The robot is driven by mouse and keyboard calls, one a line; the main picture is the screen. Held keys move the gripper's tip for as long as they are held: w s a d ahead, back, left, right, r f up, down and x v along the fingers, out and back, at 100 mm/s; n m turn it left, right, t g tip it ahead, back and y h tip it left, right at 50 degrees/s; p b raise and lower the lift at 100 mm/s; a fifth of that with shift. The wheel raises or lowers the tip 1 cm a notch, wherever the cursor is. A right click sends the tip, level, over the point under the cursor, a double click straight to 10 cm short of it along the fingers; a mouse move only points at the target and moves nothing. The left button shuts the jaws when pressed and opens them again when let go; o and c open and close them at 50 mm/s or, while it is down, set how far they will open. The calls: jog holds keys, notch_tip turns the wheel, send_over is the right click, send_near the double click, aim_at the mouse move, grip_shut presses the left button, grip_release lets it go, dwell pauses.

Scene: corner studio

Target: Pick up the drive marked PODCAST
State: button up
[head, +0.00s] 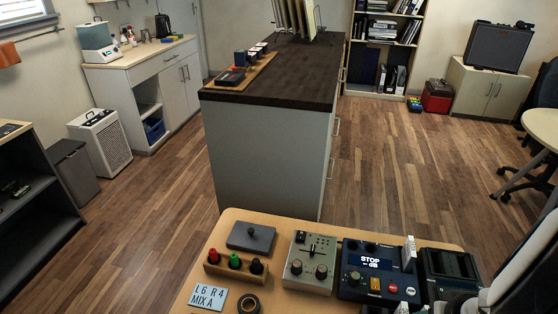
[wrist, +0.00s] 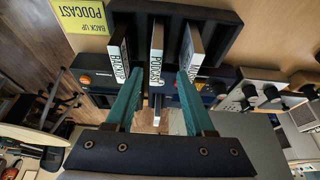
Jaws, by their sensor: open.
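In the wrist view the drive marked PODCAST (wrist: 156,65) stands on edge in a black rack (wrist: 224,42). To its left is a drive whose label seems to read BACKUP (wrist: 118,60). To its right is a third drive (wrist: 191,52), its label not readable. My gripper (wrist: 158,74) is open, with teal fingers on either side of the PODCAST drive, one in each gap. Nothing is clamped, and I cannot tell whether a finger touches a drive. In the head view a white drive edge (head: 409,250) shows at the lower right; my gripper is not clear there.
A yellow card reading BACK UP PODCAST (wrist: 84,16) lies beside the rack. On the wooden desk (head: 228,221) are a dark recorder showing STOP (head: 379,288), a grey mixer (head: 312,250), colored plugs (head: 235,261) and a tape roll (head: 248,303). Neighboring drives leave narrow gaps.

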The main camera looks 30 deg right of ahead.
jog(key=x, duration=0.7)
jog(key=shift+s+d, duration=0.1)
jog(key=shift+s, duration=0.25)
grip_shut()
